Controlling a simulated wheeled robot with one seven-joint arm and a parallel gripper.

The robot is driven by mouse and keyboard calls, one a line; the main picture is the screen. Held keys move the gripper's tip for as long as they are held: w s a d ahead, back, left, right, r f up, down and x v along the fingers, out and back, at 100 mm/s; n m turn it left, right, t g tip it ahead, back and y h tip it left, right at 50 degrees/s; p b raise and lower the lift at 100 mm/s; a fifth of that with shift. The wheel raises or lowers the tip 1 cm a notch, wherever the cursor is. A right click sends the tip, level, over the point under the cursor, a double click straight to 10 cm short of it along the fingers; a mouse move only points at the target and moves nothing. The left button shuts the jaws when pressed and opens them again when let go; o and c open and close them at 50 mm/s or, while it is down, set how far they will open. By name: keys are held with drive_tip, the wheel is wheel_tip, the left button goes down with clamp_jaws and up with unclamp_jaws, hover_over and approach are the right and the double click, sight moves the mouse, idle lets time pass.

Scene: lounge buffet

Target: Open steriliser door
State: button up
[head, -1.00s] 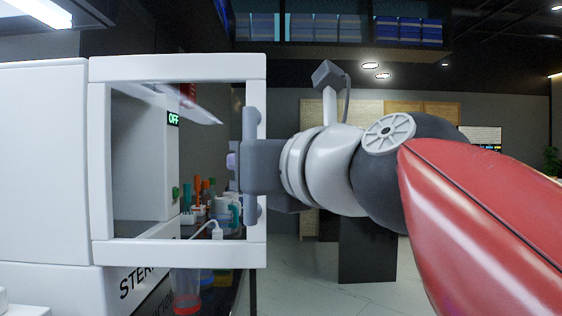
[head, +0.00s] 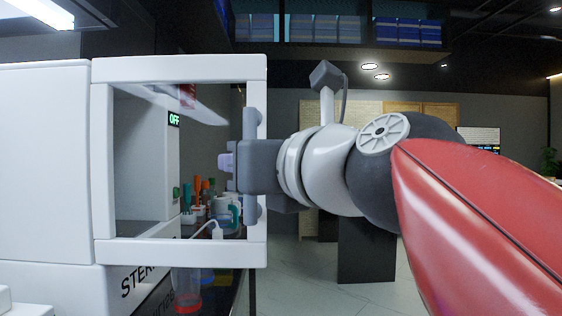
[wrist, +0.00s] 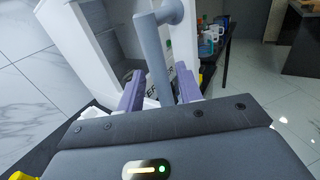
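The steriliser (head: 45,160) is a white cabinet at the left of the head view. Its white-framed, windowed door (head: 180,253) stands swung out from the cabinet front, and the cabinet's dark opening and OFF display show through the window. A grey vertical bar handle (head: 255,122) is on the door's right edge. My gripper (head: 228,163) is at the middle of the handle. In the wrist view the handle (wrist: 153,50) passes between the two purple fingers (wrist: 160,92), which stand apart with gaps beside the bar. The lower bar is partly hidden by the gripper body.
A dark counter with a mug (head: 228,212), a rack of coloured tools and a red-based clear container (head: 187,290) lies behind the door. A dark block-like stand (head: 367,250) is farther back. The tiled floor at right is open.

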drive_tip(key=v, duration=0.7)
drive_tip(key=shift+s+d+b, duration=0.15)
drive_tip(key=shift+s+b, duration=0.1)
drive_tip(key=shift+b, duration=0.05)
drive_tip(key=w+d+f+n+g+h, duration=0.2)
drive_tip(key=d+f+n+h, duration=0.15)
drive_tip(key=f+n, duration=0.6)
drive_tip(key=w+d+f+n+g+h, duration=0.1)
drive_tip(key=d+f+n+g+h, duration=0.3)
drive_tip(key=f, duration=1.1)
drive_tip(key=s+d+f+n+g+h, duration=0.1)
drive_tip(key=s+d+f+n, duration=0.2)
drive_tip(key=f+n, duration=0.4)
drive_tip(key=s+d+f+n+g+h, duration=0.1)
drive_tip(key=d+f+n, duration=0.5)
drive_tip(key=f, duration=0.6)
drive_tip(key=shift+s+f+n+g+h, duration=0.4)
drive_tip(key=shift+s+n+h, duration=0.25)
drive_tip(key=shift+s+n, duration=0.45)
